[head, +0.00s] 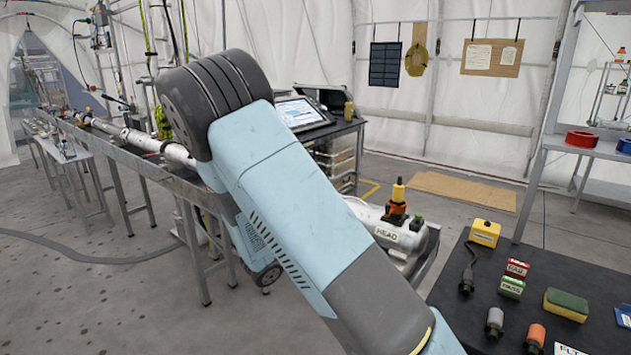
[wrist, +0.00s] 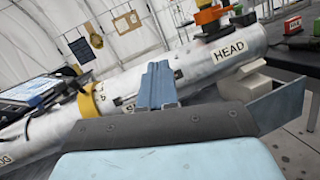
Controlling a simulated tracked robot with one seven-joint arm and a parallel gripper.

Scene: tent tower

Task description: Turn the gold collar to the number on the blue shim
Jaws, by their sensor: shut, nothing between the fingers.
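The gold collar (wrist: 88,103) sits around the long white tube (wrist: 135,90) left of centre in the wrist view. Small dark marks beside it are too small to read. My gripper (wrist: 158,68) is shut and empty, its blue-grey fingers in front of the tube to the right of the collar; I cannot tell whether they touch the tube. In the head view my arm hides the gripper and the collar. I cannot make out a blue shim for certain, nor read a number on one; a blue piece (head: 622,316) lies at the black table's right edge.
The tube's end marked HEAD (head: 388,234) carries orange and green fittings. The black table (head: 455,300) at right holds a yellow box (head: 485,232), red and green blocks, connectors and a sponge (head: 566,305). A laptop (wrist: 30,92) stands behind the tube. Open floor lies at left.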

